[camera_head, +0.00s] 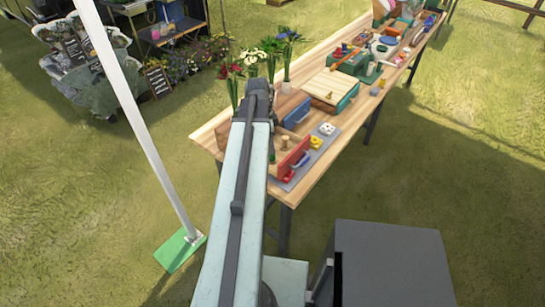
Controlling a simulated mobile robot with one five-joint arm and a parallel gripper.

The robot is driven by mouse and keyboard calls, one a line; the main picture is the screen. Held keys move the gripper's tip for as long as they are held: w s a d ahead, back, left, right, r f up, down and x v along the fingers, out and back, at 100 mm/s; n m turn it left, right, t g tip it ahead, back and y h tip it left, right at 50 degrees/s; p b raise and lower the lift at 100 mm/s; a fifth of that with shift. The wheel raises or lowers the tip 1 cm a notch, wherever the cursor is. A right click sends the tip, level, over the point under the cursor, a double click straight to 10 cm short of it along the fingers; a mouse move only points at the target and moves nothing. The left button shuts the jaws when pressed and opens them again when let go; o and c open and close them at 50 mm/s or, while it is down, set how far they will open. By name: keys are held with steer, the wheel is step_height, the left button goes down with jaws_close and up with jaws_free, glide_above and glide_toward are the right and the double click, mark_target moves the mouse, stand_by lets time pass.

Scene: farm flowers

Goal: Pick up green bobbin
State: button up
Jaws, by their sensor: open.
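I cannot pick out a green bobbin with certainty. A small dark green piece (272,156) shows just right of my arm, by the wooden tray, and is mostly hidden by the arm. My arm reaches up the picture from the bottom middle and ends in a dark joint over the near left part of the wooden table (330,172). The fingers of my gripper do not show, so I cannot see their place relative to the green piece. A wooden tray with a red front (293,158) holds a wooden peg (284,142).
Yellow pieces (316,143) and a white piece (327,129) lie on a grey mat. A white pole (140,120) stands left. Open grass lies right.

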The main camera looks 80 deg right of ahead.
steer(key=f+b, duration=0.6)
steer(key=f, duration=0.1)
steer(key=shift+s+d+f, duration=0.1)
steer(key=shift+s+d, duration=0.2)
steer(key=shift+s, duration=0.1)
steer(key=shift+r, duration=0.2)
jaws_close()
